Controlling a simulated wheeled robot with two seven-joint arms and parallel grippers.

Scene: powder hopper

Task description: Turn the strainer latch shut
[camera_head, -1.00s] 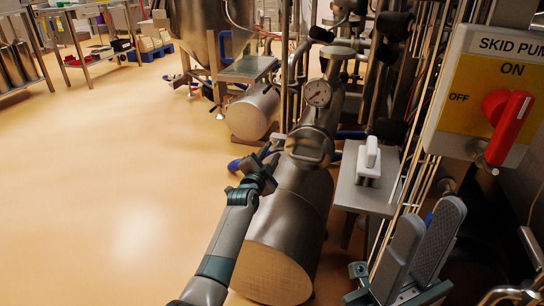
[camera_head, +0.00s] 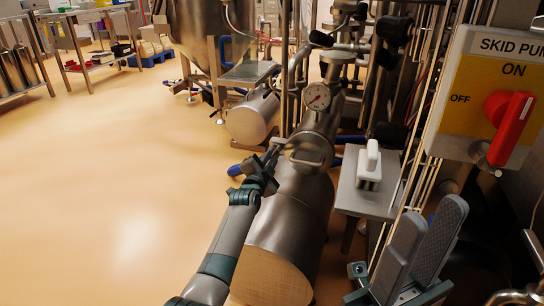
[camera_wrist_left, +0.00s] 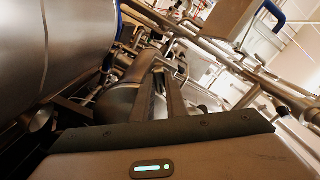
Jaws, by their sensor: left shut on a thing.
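The strainer is a steel cylinder (camera_head: 300,205) in the middle of the head view, with a metal loop (camera_head: 309,158) at its upper end. My left gripper (camera_head: 278,149) reaches in from the left, its fingertips at the left side of this loop. It is shut on what appears to be the strainer latch; the latch is small and mostly hidden by the fingers. In the left wrist view the two dark fingers (camera_wrist_left: 160,70) stand close together, and what they hold cannot be made out.
A round gauge (camera_head: 317,97) sits above the strainer. A white-handled block (camera_head: 369,165) stands on a steel shelf (camera_head: 365,201) to the right. A skid pump switch box (camera_head: 500,90) with a red knob and upright pipes fill the right. Floor (camera_head: 110,190) on the left is clear.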

